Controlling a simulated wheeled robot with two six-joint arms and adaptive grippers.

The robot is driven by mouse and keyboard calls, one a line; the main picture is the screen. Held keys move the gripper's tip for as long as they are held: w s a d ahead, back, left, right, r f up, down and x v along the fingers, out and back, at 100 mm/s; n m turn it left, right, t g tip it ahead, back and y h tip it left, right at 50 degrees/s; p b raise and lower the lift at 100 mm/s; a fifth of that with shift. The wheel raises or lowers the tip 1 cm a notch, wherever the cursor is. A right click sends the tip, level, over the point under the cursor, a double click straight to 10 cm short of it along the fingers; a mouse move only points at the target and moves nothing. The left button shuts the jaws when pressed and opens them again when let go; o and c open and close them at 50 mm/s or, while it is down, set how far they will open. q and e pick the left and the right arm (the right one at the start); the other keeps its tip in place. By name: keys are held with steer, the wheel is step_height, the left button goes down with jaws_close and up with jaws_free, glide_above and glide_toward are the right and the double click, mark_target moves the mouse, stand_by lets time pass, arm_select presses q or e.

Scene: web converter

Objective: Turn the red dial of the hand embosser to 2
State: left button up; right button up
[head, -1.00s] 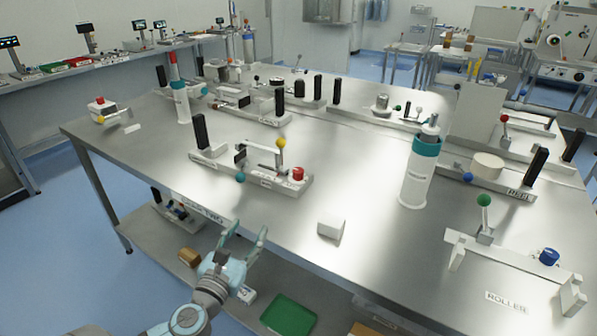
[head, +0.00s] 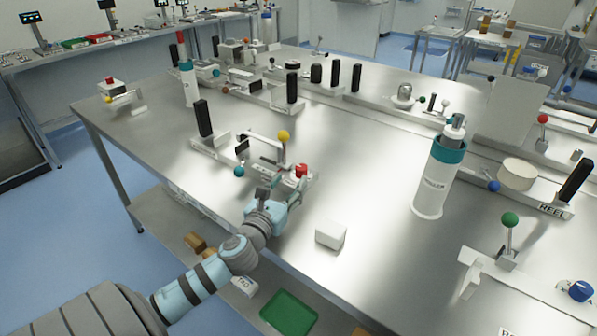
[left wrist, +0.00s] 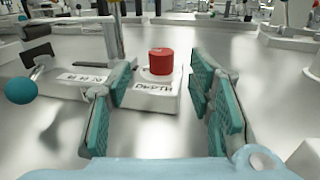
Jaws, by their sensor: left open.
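The hand embosser (head: 212,143) stands near the table's front edge. It has a black upright grip, a lever with a yellow ball (head: 284,135) and a teal ball knob (head: 239,171). The red dial (head: 301,170) sits on its right end. In the left wrist view, the dial (left wrist: 160,62) stands on a white block labelled DEPTH, straight ahead between the open fingers. My left gripper (head: 291,186) is open and empty, just in front of the dial and apart from it. I cannot read the dial's setting. My right gripper is not in view.
A white block (head: 331,235) lies on the table to the right of the gripper. A white cylinder with a teal collar (head: 437,180) stands farther right. Other devices line the back of the table. The steel surface between them is clear.

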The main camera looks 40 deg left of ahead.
mark_target(299, 171)
arm_select(q)
steer(key=x, duration=0.5)
steer(key=shift+w+d+f, duration=0.1)
steer(key=shift+w+f, duration=0.1)
steer(key=shift+w, duration=0.1)
steer(key=shift+w+r, duration=0.15)
steer(key=shift+w, duration=0.15)
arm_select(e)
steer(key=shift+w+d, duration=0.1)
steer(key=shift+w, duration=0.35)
arm_select(q)
steer(key=shift+c, duration=0.4)
jaws_close()
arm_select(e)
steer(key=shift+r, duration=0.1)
